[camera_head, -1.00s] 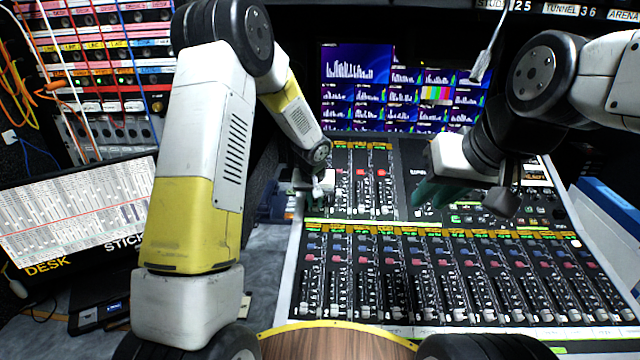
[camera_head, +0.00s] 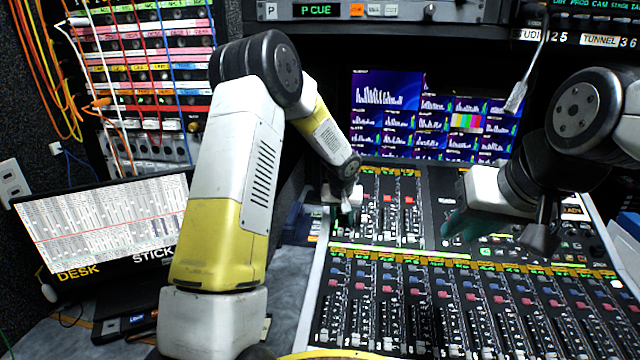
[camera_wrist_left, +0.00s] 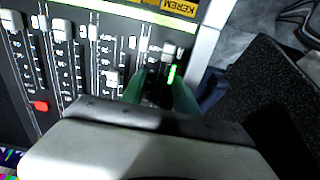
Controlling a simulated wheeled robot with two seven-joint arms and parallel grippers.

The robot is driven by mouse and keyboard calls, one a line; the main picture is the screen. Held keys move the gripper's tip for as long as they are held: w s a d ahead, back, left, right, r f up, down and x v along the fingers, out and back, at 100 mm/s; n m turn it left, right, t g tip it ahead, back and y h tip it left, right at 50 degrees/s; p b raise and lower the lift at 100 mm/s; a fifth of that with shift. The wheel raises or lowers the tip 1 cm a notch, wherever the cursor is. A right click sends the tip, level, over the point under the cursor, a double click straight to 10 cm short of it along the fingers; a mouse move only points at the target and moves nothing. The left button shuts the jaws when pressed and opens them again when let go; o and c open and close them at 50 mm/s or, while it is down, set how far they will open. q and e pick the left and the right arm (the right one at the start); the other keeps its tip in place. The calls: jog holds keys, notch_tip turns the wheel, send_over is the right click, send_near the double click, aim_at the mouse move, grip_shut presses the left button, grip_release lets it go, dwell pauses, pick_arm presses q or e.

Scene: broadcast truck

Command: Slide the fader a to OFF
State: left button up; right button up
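The mixing desk (camera_head: 326,290) fills the lower right of the head view, with rows of upright faders. My left gripper (camera_head: 346,216) is low over the left end of the upper fader bank. In the left wrist view my left gripper (camera_wrist_left: 158,88) has its two green fingers apart, with a dark strip and a lit green mark between them. A pale fader cap (camera_wrist_left: 114,77) lies just left of the fingers, and another fader cap (camera_wrist_left: 168,48) lies just beyond them. I cannot read which is fader a. My right gripper (camera_head: 460,226) hangs over the desk's middle; its opening is unclear.
A monitor wall (camera_head: 430,115) stands behind the desk. A laptop-like screen (camera_head: 105,225) labelled DESK and STICK is at left, below a patch rack (camera_head: 145,70) with hanging cables. In the wrist view, the desk's pale edge (camera_wrist_left: 207,42) runs right of the fingers.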

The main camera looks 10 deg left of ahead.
pick_arm(q)
jog(key=shift+w+r, duration=1)
jog(key=shift+r, duration=0.1)
jog(key=s+a+r, duration=0.3)
jog(key=s+r, duration=0.8)
jog(key=s, duration=0.1)
jog(key=s+a+r, duration=0.4)
jog(key=s+r, duration=0.7)
jog(key=s, duration=0.1)
jog(key=shift+t, duration=0.4)
jog(key=shift+s, duration=0.1)
jog(key=s+h, duration=0.2)
jog(key=s, duration=1.2)
jog(key=shift+s+r+m+t, duration=0.2)
jog(key=shift+s+m+t, duration=0.1)
jog(key=shift+t, duration=0.1)
